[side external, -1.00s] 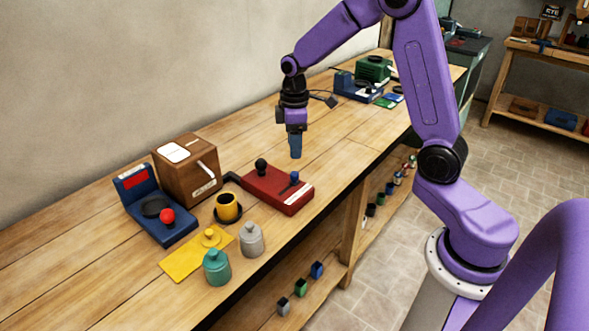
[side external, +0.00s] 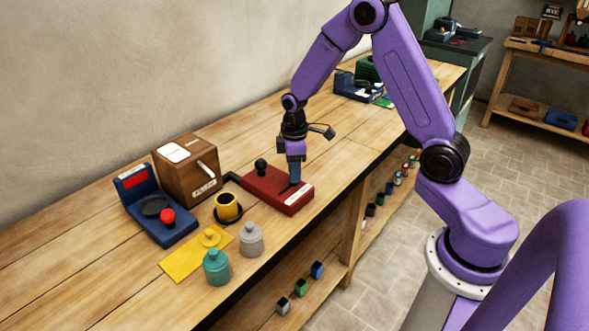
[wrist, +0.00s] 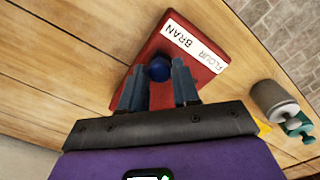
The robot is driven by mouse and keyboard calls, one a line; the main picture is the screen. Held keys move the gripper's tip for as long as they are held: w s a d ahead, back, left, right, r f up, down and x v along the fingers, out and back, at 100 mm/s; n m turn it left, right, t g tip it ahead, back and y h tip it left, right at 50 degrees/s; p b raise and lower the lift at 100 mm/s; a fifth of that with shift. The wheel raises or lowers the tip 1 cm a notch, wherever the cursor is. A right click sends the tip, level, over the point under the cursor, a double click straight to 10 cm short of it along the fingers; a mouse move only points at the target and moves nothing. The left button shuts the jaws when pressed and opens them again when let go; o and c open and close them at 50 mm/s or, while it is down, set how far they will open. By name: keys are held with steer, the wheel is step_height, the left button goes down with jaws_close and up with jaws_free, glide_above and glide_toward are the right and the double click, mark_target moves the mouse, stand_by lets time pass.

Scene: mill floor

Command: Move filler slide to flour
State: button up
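I cannot tell surely which word the knob is nearer. My gripper (side external: 295,182) is low over the box, pointing down. In the wrist view my gripper (wrist: 159,75) is open, one finger on each side of the blue knob, with gaps visible. The fingers hide the knob in the side view.
Left of the filler stand a yellow cup (side external: 228,206) on a dark saucer, a wooden box (side external: 187,172) and a blue scale (side external: 160,215) with a red knob. A grey jar (side external: 251,240) and teal jar (side external: 217,268) stand near the front edge.

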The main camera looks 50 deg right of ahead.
mark_target(279, 195)
jaws_close()
steer(key=shift+a, duration=3.3)
steer(key=o, duration=0.6)
jaws_free()
steer(key=shift+a, duration=0.1)
steer(key=shift+c, duration=0.2)
steer(key=shift+r, duration=0.1)
steer(key=shift+r, duration=0.3)
step_height(279, 195, up, 17)
steer(key=shift+f, duration=0.15)
steer(key=shift+s, duration=0.1)
